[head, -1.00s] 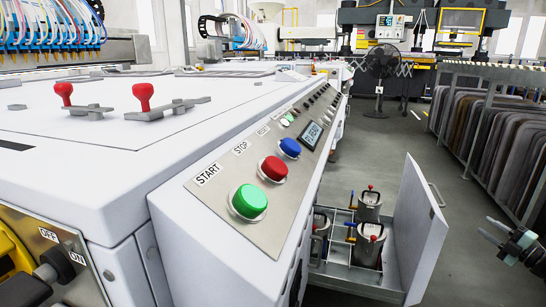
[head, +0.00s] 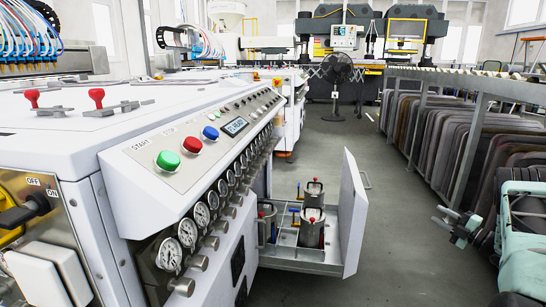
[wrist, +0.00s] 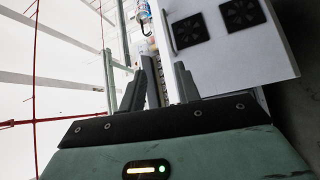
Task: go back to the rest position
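My gripper (head: 455,227) is at the lower right of the head view, pointing left, out over the aisle floor and apart from the machine and the open drawer. In the wrist view my gripper (wrist: 158,88) shows its two dark fingers standing apart, with nothing held between them. My green arm fills the right edge of the head view.
The white machine (head: 150,130) with buttons and gauges (head: 190,235) stands at left. Its open drawer (head: 306,255) holds several metal canisters and juts into the aisle. A rack of dark panels (head: 470,135) lines the right. The floor (head: 385,200) between is clear.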

